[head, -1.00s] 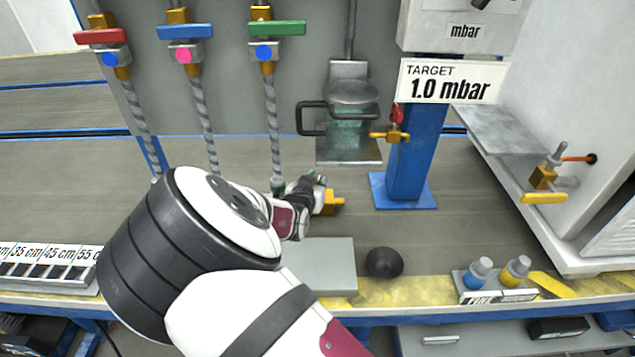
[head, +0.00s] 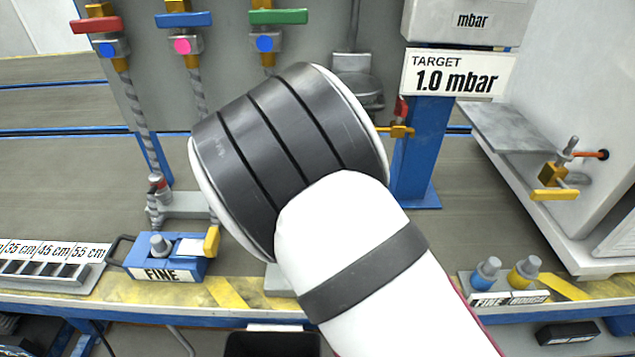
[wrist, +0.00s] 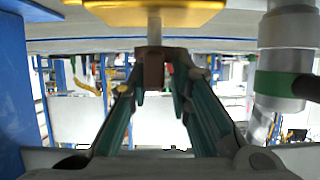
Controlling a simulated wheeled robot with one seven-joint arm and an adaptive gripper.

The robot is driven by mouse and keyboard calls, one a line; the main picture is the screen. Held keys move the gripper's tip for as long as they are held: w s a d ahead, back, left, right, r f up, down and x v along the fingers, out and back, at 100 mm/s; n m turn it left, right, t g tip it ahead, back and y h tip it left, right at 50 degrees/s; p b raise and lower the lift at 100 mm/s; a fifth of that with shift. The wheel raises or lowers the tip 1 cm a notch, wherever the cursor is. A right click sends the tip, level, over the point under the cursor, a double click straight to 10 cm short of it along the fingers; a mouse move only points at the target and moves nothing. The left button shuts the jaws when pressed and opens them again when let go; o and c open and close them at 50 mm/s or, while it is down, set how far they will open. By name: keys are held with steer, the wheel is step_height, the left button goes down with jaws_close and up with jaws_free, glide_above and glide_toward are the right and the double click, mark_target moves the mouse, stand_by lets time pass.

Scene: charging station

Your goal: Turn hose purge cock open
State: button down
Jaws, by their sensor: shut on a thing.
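In the wrist view my gripper (wrist: 154,88) is shut on a dark brown, block-like handle (wrist: 151,64). A silver stem (wrist: 154,28) joins this handle to a yellow-gold part (wrist: 150,12) at the top edge. I take this to be the hose purge cock, but its whole shape does not show. In the head view my arm hides the gripper and what it holds. A metal fitting (wrist: 290,30) with a green band stands close on the right in the wrist view.
A brass cock (head: 400,132) with a partly hidden red handle sits by the blue post (head: 423,160). Red (head: 97,25), blue (head: 184,19) and green (head: 279,17) valve handles line the panel. A blue FINE box (head: 165,262) is at front left. A yellow-handled valve (head: 553,193) is at right.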

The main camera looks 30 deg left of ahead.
steer(key=shift+w+d+f, duration=0.15)
steer(key=shift+w+d, duration=0.2)
steer(key=shift+d, duration=0.2)
steer(key=c, duration=1.6)
jaws_free()
steer(key=shift+c, duration=0.2)
steer(key=shift+s+a, duration=0.25)
steer(key=shift+a, duration=0.05)
steer(key=v, duration=1.2)
steer(key=shift+w, duration=0.1)
